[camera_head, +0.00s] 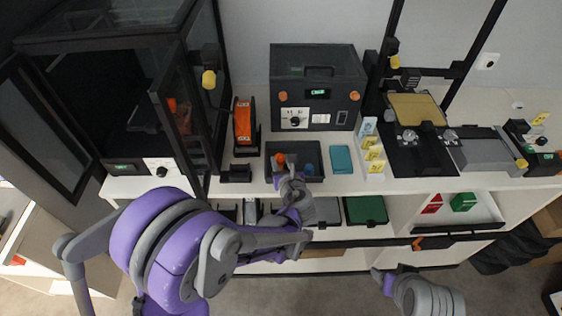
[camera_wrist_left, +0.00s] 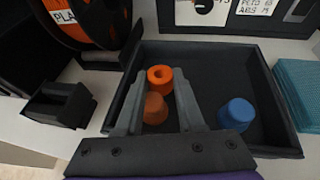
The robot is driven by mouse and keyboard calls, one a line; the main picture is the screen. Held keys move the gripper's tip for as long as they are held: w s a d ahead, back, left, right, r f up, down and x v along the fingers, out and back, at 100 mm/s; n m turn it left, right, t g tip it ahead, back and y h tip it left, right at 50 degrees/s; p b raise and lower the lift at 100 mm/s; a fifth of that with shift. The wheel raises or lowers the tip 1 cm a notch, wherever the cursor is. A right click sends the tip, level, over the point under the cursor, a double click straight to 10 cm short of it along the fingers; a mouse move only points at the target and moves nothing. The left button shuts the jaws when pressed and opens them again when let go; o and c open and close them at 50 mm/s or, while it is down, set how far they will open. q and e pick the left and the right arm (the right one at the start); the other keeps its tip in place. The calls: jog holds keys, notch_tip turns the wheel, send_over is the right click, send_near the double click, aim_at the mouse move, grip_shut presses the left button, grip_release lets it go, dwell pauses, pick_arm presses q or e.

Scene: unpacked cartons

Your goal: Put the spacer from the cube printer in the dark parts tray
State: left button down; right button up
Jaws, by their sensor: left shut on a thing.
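My left gripper (camera_wrist_left: 159,85) is shut on an orange spacer (camera_wrist_left: 160,75) with a hole in its end. It holds the spacer at its fingertips over the dark parts tray (camera_wrist_left: 237,55). The tray also shows in the head view (camera_head: 313,147), on the white counter. A darker orange piece (camera_wrist_left: 155,109) shows between the fingers, seemingly in the tray. A blue piece (camera_wrist_left: 237,113) stands in the tray on the right. My right gripper (camera_head: 385,280) is low at the right in the head view, away from the counter; its jaws are too small to read.
A dark boxy machine (camera_head: 318,85) stands behind the tray. An orange spool (camera_head: 243,122) and small black holder (camera_head: 236,174) are to the left, a teal pad (camera_head: 341,159) to the right. A large dark enclosure (camera_head: 95,100) with open doors fills the left.

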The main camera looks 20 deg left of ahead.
pick_arm(q)
jog(key=shift+s+f+b, duration=0.3)
jog(key=shift+f+b, duration=0.05)
jog(key=shift+f, duration=0.4)
jog(key=c, duration=0.8)
grip_release()
jog(key=shift+d, duration=0.1)
pick_arm(e)
jog(key=shift+s+f, duration=0.3)
jog(key=shift+f, duration=0.3)
pick_arm(q)
jog(key=shift+r, duration=0.1)
